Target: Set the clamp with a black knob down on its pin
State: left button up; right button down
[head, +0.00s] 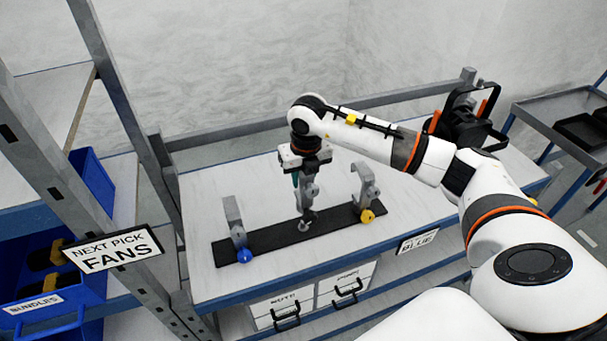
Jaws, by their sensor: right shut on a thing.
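My right gripper (305,170) points down over the middle of a black strip (275,238) on the bench. It is shut on a grey clamp (309,195), which hangs upright with its lower end at or just above the strip. Its knob is small in view, and I cannot make out its colour or whether the clamp touches a pin. A grey clamp with a blue knob (244,255) stands at the strip's left end. A grey clamp with a yellow knob (367,216) stands at its right end. My left gripper is not in view.
The pale bench top (215,190) is clear around the strip. A black lamp-like thing (465,118) with orange parts is at the back right, behind my arm. A shelf post and a "NEXT PICK FANS" sign (112,249) stand at left, near blue bins (92,185).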

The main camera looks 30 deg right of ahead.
jog(key=shift+f+b, duration=1.4)
jog(key=shift+f, duration=1.05)
jog(key=shift+f+b, duration=0.45)
jog(key=shift+b, duration=0.05)
jog(key=shift+f+b, duration=0.15)
jog(key=shift+b, duration=0.15)
jog(key=shift+f+b, duration=0.3)
jog(key=shift+f, duration=0.05)
jog(key=shift+f+b, duration=0.65)
jog(key=shift+f, duration=0.1)
jog(key=shift+c, duration=2)
grip_release()
jog(key=shift+r, duration=0.15)
